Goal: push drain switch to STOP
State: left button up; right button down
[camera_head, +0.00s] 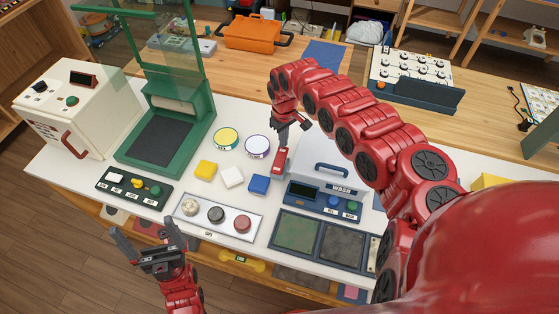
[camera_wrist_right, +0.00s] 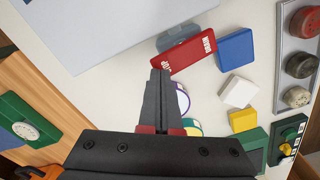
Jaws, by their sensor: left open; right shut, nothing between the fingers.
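The drain switch (camera_head: 279,161) is a red bar on the white table, just left of the WASH panel. In the right wrist view the drain switch (camera_wrist_right: 188,54) shows the word DRAIN at its right end and partly hidden lettering, seemingly STOP, at its left end. A grey rounded base lies behind it. My right gripper (camera_head: 291,128) is shut and empty, close to the far end of the switch. In the right wrist view its tips (camera_wrist_right: 160,74) overlap the lettered left end; I cannot tell if they touch. My left gripper (camera_head: 140,230) is open and empty at the table's front left.
The WASH panel (camera_head: 324,198) stands right of the switch. Yellow, white and blue blocks (camera_head: 259,185) lie to its left and front. A three-knob plate (camera_head: 216,214) is in front. A green press (camera_head: 165,130) stands left.

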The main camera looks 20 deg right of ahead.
jog(key=shift+f+b, duration=0.75)
jog(key=shift+f, duration=0.5)
jog(key=shift+r, duration=0.1)
notch_tip(320, 180, up, 4)
jog(key=p, duration=0.3)
jog(key=shift+f, duration=0.25)
